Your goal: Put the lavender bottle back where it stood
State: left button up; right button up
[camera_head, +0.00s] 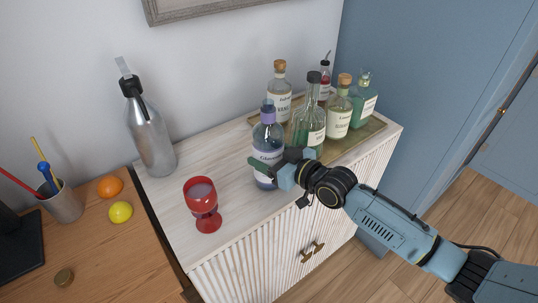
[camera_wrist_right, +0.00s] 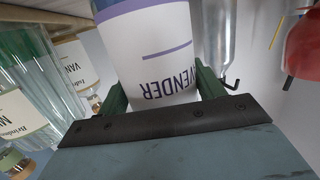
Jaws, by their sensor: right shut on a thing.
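The lavender bottle (camera_head: 268,142) is clear with a white label and purple bands. In the head view it is upright at the front left of the tray, outside it, over the pale cabinet top (camera_head: 235,208). Whether its base touches the top is unclear. My right gripper (camera_head: 273,170) is shut around its lower body. In the right wrist view the gripper's green fingers (camera_wrist_right: 162,90) hold the bottle (camera_wrist_right: 155,45) from both sides; "VENDER" shows upside down on its label. The gold tray (camera_head: 374,133) holds several other bottles. My left gripper is not in view.
A green-tinted bottle (camera_head: 309,122) is nearest the lavender one on the tray. A red goblet (camera_head: 203,205) and a steel siphon (camera_head: 151,130) stand to the left on the cabinet. A wooden desk with fruit (camera_head: 121,212) adjoins. The cabinet top between goblet and siphon is clear.

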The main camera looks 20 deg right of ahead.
jog(key=shift+r, duration=0.15)
jog(key=o, duration=1.1)
jog(key=shift+f, duration=0.25)
jog(key=o, duration=0.5)
jog(key=shift+r, duration=0.25)
jog(key=v, duration=1.2)
jog(key=shift+p, duration=0.4)
